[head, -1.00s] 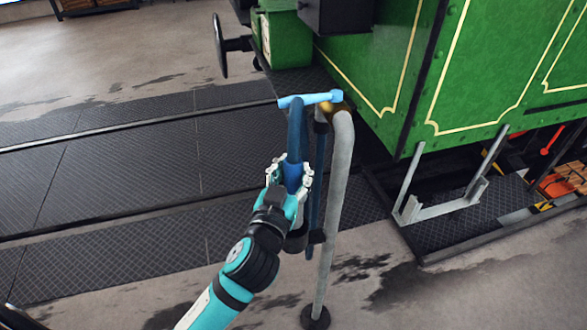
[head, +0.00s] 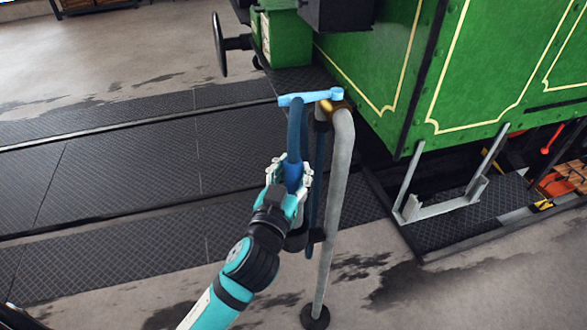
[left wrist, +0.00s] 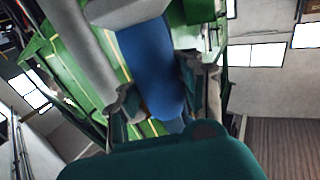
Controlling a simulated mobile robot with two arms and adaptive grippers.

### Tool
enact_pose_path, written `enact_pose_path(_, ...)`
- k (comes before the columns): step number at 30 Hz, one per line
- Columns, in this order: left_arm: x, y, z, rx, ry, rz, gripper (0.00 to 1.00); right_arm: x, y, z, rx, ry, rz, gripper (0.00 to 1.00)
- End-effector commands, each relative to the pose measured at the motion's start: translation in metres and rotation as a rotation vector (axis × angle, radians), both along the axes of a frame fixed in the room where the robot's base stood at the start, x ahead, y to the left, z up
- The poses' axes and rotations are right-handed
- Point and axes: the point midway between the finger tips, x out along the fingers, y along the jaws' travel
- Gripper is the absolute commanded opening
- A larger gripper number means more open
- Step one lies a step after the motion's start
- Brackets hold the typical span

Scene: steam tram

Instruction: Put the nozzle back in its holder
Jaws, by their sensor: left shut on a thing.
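My left gripper (head: 290,172) is shut around a blue nozzle grip (head: 293,178), which stands nearly upright just left of a grey standpipe (head: 336,190). The grip also shows large between the fingers in the left wrist view (left wrist: 150,68). A darker blue length (head: 296,128) runs up from it to a light blue crosspiece (head: 310,97) near the pipe's top. A black holder-like part (head: 297,241) is on the pipe's left side, below my gripper and partly hidden by my arm. I cannot tell whether the nozzle touches it. My right gripper is out of view.
A brass fitting (head: 336,106) is at the pipe's top. The green tram (head: 385,70) stands close behind and right, with a grey step bracket (head: 440,207) low on its side. Dark floor plates (head: 120,185) to the left are clear.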

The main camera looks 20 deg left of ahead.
Motion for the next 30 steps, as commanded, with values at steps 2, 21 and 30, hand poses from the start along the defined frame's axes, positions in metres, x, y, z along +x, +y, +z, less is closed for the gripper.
enact_pose_path(2, 0.000, 0.000, 0.002, 0.000, -0.005, -0.001, 0.00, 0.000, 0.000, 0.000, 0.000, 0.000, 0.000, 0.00)
enact_pose_path(21, 0.000, 0.000, -0.016, -0.001, -0.005, 0.000, 0.00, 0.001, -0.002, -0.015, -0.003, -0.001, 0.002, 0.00)
enact_pose_path(30, 0.000, 0.000, -0.024, -0.001, -0.005, 0.000, 0.00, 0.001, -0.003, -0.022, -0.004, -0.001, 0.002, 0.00)
